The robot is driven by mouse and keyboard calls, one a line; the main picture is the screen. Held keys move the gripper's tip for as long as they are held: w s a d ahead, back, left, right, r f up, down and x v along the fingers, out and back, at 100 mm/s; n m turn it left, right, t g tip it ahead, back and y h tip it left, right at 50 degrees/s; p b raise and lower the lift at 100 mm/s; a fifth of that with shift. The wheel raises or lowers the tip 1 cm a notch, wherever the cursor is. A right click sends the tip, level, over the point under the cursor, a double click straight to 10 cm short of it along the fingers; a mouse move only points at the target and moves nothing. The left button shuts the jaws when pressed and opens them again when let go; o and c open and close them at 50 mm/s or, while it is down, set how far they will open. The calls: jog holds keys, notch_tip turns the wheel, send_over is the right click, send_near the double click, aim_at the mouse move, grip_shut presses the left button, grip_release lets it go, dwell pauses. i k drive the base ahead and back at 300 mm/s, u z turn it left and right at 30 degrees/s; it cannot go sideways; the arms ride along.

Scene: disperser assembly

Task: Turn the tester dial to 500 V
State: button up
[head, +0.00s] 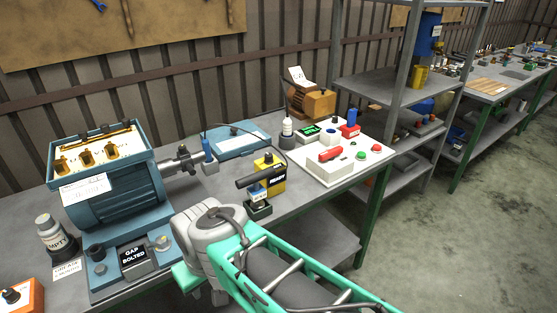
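A yellow device with a black display reading READY (271,180) stands on the bench right of the motor. It looks like a tester, but I cannot make out a dial scale or 500 V mark on it. An orange box with a black knob (11,295) is cut off at the lower left edge. It may be the tester instead, and its markings are unreadable. My grey and teal arm reaches in from the lower right, in front of the bench. My gripper's fingers do not show; the arm's end is hidden or out of frame.
A blue motor (115,190) fills the left of the bench, with a GAP BOLTED box (134,257) and an EMPTY bottle (52,234) in front. A white panel (312,172) with coloured buttons lies right. Grey shelves (385,91) stand beyond.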

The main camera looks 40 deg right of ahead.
aim_at(269, 159)
jog(key=u, duration=1.8)
jog(key=k, duration=0.9)
jog(key=z, duration=1.5)
jog(key=i, duration=1)
